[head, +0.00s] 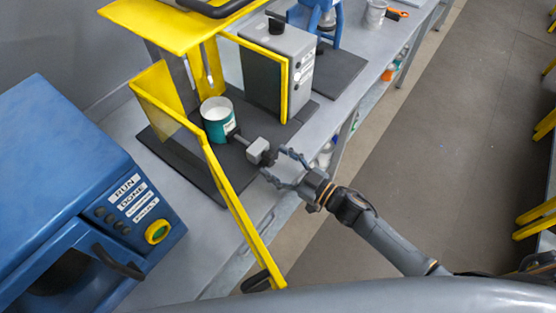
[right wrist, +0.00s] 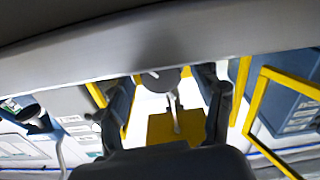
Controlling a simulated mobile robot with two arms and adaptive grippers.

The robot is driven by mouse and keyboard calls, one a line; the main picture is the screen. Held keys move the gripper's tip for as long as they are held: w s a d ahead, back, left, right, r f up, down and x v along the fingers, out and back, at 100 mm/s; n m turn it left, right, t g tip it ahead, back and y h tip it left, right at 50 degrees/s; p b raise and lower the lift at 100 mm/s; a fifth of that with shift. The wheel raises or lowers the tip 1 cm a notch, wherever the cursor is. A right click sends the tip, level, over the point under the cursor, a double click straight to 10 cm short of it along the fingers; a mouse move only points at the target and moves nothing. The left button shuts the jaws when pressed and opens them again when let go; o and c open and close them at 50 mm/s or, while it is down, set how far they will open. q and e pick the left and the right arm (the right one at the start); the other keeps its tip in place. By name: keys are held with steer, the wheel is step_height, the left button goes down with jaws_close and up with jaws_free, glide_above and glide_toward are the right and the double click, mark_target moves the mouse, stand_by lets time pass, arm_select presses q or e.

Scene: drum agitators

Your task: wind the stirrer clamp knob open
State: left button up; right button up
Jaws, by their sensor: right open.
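In the right wrist view, the open fingers (right wrist: 168,88) flank a round dark shape that looks like the knob (right wrist: 160,78). I cannot tell whether either finger touches it. My left gripper is not in view.
A yellow guard frame (head: 228,192) stands open left of the can. A blue machine (head: 75,190) with RUN and DONE labels fills the left.

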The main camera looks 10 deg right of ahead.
steer(key=c, duration=1.1)
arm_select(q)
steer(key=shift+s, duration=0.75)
arm_select(e)
steer(key=shift+c, duration=0.2)
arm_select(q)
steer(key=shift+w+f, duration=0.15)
arm_select(e)
steer(key=shift+n, duration=0.4)
steer(key=shift+n, duration=0.7)
arm_select(q)
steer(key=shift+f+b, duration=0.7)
steer(key=shift+b, duration=0.15)
arm_select(e)
steer(key=shift+n, duration=2.3)
steer(key=o, duration=1.1)
